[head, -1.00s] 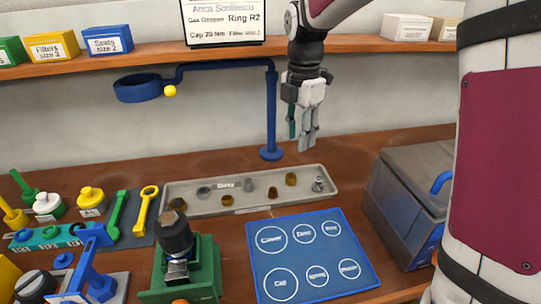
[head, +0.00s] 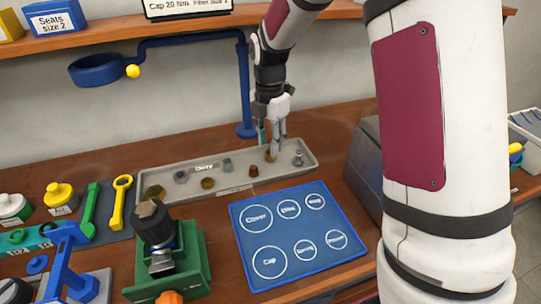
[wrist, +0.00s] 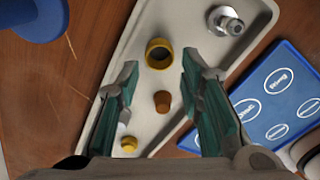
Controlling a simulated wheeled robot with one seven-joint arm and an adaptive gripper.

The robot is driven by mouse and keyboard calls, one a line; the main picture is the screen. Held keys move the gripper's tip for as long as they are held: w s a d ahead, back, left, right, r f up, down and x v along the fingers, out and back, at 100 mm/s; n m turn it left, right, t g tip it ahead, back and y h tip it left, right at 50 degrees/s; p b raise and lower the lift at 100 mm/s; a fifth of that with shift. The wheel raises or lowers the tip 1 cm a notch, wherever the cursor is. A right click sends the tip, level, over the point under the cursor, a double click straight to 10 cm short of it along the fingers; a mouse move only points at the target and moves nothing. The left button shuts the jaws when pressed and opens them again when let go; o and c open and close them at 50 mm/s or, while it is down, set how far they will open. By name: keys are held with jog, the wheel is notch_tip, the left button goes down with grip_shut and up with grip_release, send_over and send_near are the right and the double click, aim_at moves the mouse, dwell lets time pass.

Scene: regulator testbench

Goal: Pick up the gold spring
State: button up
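A gold hollow cylinder (wrist: 159,53) lies on the grey tray between and just beyond my fingertips in the wrist view; it also shows in the head view (head: 271,156), under my gripper. Its coils cannot be made out, so I cannot be sure it is the gold spring. Other gold-coloured parts lie in the tray at the left (head: 153,191) and middle (head: 208,183). My gripper (head: 272,142) is open and empty, pointing down over the tray's right part. A small brown part (wrist: 162,101) sits between the fingers in the wrist view.
The grey tray (head: 230,191), labelled "Dirty", also holds grey parts and a silver fitting (wrist: 227,20). A blue mat (head: 290,235) with labelled circles lies in front. A green fixture (head: 190,260) stands front left. A blue post (head: 244,95) rises behind the tray.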

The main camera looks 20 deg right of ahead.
aim_at(269, 160)
jog(key=shift+f, duration=1.8)
grip_shut()
jog(key=shift+r, duration=0.1)
